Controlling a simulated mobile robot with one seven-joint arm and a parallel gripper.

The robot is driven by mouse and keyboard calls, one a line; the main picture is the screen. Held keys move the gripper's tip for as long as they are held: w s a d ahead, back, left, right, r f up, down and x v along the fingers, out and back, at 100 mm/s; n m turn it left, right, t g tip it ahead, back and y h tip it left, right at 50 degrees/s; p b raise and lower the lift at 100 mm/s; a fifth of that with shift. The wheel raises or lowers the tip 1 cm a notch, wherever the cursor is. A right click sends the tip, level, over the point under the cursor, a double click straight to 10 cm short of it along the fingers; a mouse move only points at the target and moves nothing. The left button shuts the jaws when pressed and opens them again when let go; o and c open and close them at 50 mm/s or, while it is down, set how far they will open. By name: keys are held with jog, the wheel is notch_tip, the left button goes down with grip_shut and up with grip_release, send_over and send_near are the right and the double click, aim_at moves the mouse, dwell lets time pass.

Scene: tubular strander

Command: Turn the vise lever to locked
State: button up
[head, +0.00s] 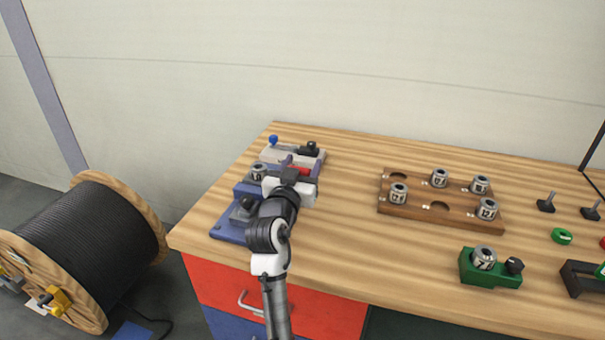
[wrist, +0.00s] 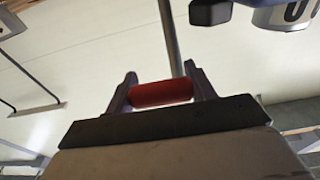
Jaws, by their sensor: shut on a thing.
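The blue and grey vise (head: 228,231) stands at the left end of the wooden bench, partly hidden behind my arm. A steel die (head: 258,172) sits in it. My gripper (head: 294,166) is over the right side of the vise. In the wrist view my gripper (wrist: 161,90) is shut on the red grip of the lever (wrist: 160,94), which lies across between the two fingers. A grey rod (wrist: 170,38) rises behind the grip in that view. A red bit of the lever (head: 301,170) shows beside the gripper in the head view. The lever's lock position cannot be read.
A wooden rack (head: 440,214) with several steel dies stands mid-bench. A green block (head: 490,273) with a die is near the front edge. A cable reel (head: 90,245) stands on the floor at left. Bench between vise and rack is clear.

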jog(key=shift+s+a+f+b, duration=0.1)
jog(key=shift+s+f+b, duration=0.25)
jog(key=shift+f, duration=0.25)
jog(key=shift+s+a+f, duration=0.1)
jog(key=shift+s+a, duration=0.05)
jog(key=shift+s, duration=0.15)
jog(key=o, duration=1.4)
jog(key=b+v, duration=0.3)
jog(key=v, duration=1)
jog(key=shift+s+b, duration=0.4)
jog(key=shift+a+f, duration=0.1)
jog(key=shift+f, duration=0.05)
